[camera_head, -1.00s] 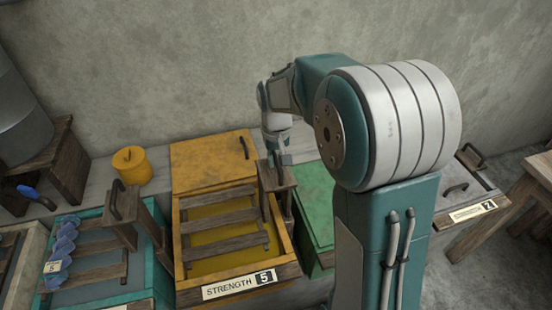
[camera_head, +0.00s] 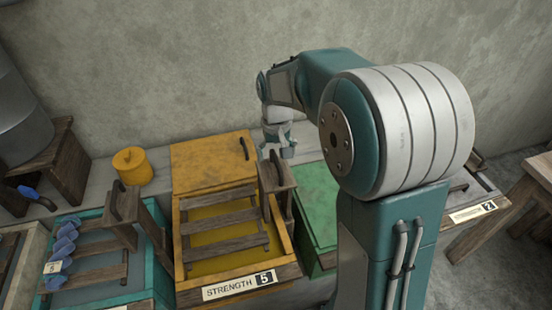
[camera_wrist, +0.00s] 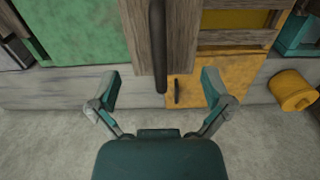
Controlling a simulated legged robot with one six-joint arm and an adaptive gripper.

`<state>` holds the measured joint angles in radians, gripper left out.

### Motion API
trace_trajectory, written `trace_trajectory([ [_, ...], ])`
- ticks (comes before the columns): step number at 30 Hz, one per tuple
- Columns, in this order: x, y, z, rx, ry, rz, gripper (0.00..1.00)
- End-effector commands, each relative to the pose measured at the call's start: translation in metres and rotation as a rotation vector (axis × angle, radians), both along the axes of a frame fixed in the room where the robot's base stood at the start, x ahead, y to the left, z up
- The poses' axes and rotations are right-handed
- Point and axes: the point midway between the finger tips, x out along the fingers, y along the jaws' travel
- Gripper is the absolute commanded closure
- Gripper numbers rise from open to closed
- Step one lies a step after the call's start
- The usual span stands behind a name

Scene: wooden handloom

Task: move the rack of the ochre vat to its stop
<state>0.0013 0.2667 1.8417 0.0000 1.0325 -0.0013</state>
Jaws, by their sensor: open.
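The ochre vat (camera_head: 190,270) stands left of centre in the head view, with a "STRENGTH 5" label on its front. Its slatted wooden rack (camera_head: 222,220) lies over the yellow liquid. A wooden block with a dark bar handle (camera_head: 275,168) rises at the rack's right side. My gripper (camera_head: 281,153) is open, just behind and above that handle. In the wrist view the handle (camera_wrist: 157,45) points in between the spread fingers of my gripper (camera_wrist: 160,92), with space on both sides. Whether it touches anything is not clear.
The ochre lid (camera_head: 212,160) lies behind the vat, and an ochre pot (camera_head: 131,166) stands to its left. A teal vat (camera_head: 155,262) with a rack and blue skeins is left. A green vat (camera_head: 317,205) is right, partly behind my arm.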

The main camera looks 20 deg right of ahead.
Motion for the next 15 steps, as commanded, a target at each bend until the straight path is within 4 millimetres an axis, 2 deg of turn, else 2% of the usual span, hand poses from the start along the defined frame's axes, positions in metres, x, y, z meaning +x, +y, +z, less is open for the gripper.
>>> trace_trajectory([
  [9, 0.001, 0.0, 0.033, 0.0, -0.002, 0.0, 0.0],
  [15, 0.001, 0.0, 0.047, 0.0, 0.0, 0.0, 0.0],
])
